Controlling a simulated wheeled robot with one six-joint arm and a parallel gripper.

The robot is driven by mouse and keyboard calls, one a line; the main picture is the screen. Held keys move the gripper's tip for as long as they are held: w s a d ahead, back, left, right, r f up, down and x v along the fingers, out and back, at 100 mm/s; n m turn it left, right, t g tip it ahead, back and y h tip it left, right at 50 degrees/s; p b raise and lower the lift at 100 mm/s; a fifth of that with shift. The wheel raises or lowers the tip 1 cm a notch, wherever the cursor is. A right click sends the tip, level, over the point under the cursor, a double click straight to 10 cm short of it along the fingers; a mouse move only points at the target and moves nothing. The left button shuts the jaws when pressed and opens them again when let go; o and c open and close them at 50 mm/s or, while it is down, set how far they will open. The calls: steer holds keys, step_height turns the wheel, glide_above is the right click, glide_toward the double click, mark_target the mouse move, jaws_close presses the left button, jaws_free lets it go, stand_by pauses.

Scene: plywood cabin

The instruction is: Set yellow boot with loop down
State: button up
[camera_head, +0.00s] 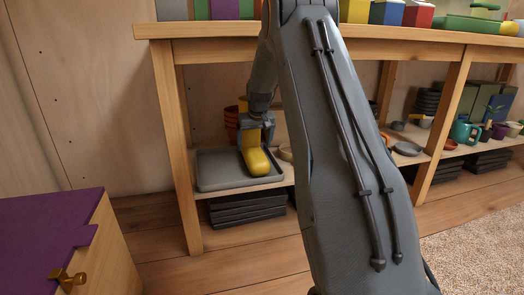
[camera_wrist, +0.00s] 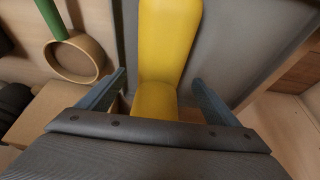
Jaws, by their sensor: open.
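The yellow boot (camera_head: 255,160) stands on a grey tray (camera_head: 219,171) on the lower shelf, its toe toward me. In the wrist view the boot (camera_wrist: 165,45) lies between the spread fingers of my gripper (camera_wrist: 160,92), with gaps on both sides. My gripper (camera_head: 256,125) is open around the boot's upper part in the head view. The grey tray (camera_wrist: 225,50) is under the boot in the wrist view. The boot's loop cannot be made out, and its upper part is mostly hidden by my gripper.
The shelf's wooden post (camera_head: 177,150) is close on the left. The tabletop (camera_head: 390,33) spans above. A purple-topped cabinet (camera_head: 45,230) stands at front left.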

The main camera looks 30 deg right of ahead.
steer(key=p, duration=0.5)
glide_toward(261, 163)
steer(key=w+f, duration=0.1)
steer(key=f, duration=0.1)
steer(key=w+d+f, duration=0.1)
steer(key=w+f, duration=0.1)
steer(key=shift+w+f, duration=0.25)
steer(key=shift+s+a+f, duration=0.15)
steer(key=shift+s+a, duration=0.05)
steer(key=shift+s, duration=0.5)
steer(key=s+a+r+n+y, duration=0.1)
steer(key=s+a+r+n, duration=0.2)
steer(key=a, duration=0.7)
steer(key=s+a+r+g, duration=0.1)
steer(key=s+a+r, duration=0.25)
steer(key=a, duration=0.75)
steer(key=s+a+r+n+y, duration=0.1)
steer(key=s+a+r+n, duration=0.3)
steer(key=a, duration=0.6)
steer(key=s+a+r+g, duration=0.1)
steer(key=s+a+g, duration=0.1)
steer(key=s+a, duration=1.15)
steer(key=s+n+g, duration=0.1)
steer(key=s+n, duration=0.3)
steer(key=s, duration=1.6)
steer(key=shift+s+a+r+y, duration=0.25)
steer(key=shift+a+r+y, duration=0.05)
steer(key=shift+a+r, duration=0.1)
steer(key=shift+r, duration=0.1)
